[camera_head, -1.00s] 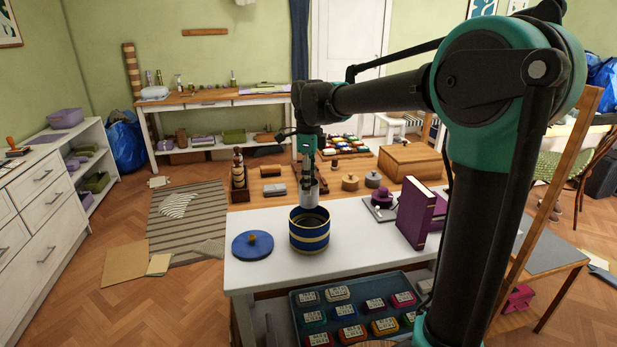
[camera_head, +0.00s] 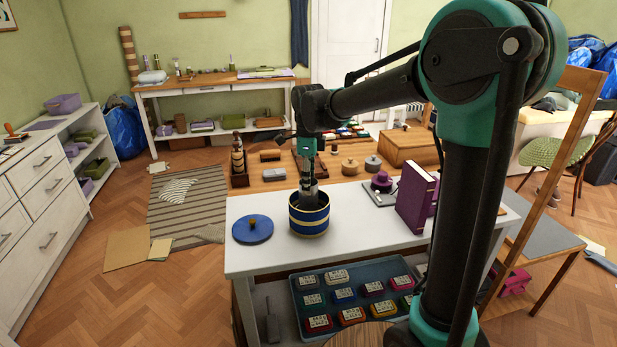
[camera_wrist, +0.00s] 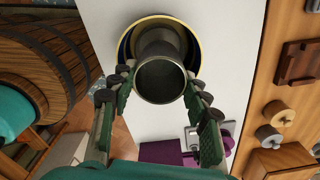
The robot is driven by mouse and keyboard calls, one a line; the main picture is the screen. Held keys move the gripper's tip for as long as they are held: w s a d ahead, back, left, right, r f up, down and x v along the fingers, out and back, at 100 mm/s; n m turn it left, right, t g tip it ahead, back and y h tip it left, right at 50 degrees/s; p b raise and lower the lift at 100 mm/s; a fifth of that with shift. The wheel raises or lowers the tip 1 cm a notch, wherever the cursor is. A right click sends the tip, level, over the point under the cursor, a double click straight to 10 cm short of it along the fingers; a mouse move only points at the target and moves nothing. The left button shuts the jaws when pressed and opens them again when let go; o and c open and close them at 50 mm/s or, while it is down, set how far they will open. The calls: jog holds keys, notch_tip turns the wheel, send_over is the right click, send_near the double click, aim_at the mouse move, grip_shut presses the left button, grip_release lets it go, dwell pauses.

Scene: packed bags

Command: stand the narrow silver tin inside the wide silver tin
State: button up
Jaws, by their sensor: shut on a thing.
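The wide tin (camera_head: 310,225) stands upright and open on the white table; its outside looks blue with gold bands, not silver. My gripper (camera_head: 308,180) points down over its mouth, shut on the narrow silver tin (camera_head: 308,198). The narrow tin is upright, its lower part hidden behind the wide tin's front wall.
A blue lid (camera_head: 253,229) lies left of the wide tin. A purple book (camera_head: 414,198) stands to the right, with a purple stamp (camera_head: 381,181) behind it. A wooden bottle-shaped thing (camera_head: 238,165) stands back left. A tray of small tins (camera_head: 296,289) sits below the tabletop.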

aim_at(309, 202)
jog(key=shift+f, duration=3.6)
jog(key=shift+f, duration=0.35)
jog(key=o, duration=1.1)
jog(key=shift+r, duration=5)
